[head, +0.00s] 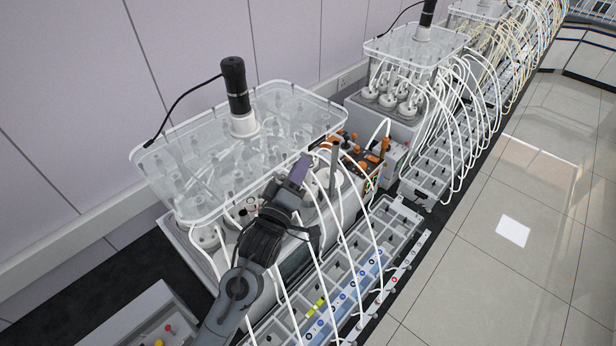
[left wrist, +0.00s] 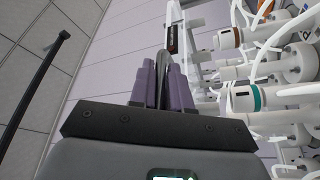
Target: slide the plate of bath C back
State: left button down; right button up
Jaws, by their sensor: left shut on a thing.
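The clear plate (head: 180,150) lies over the nearest bath (head: 185,245), with a black-topped motor (head: 235,90) standing on it. No letter is readable on this bath, so I cannot confirm from a label that it is bath C. My left gripper (head: 301,168) is at the front edge of this plate, toward its right end. In the left wrist view its purple fingers (left wrist: 162,82) are shut on a thin grey curved piece (left wrist: 163,65), which looks like part of the plate. The fingers hide most of the grip. My right gripper is not in view.
White tubes (head: 340,225) arch from the bath down to a grey channel rack (head: 345,285) in front. Bottle necks (left wrist: 240,98) crowd the right of the wrist view. A second bath (head: 385,125) stands beyond.

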pick_arm(q)
jog(key=shift+w+a, duration=0.65)
jog(key=shift+s, duration=0.1)
jog(key=c, duration=1.4)
grip_release()
jog(key=shift+d, duration=0.1)
jog(key=shift+c, duration=0.2)
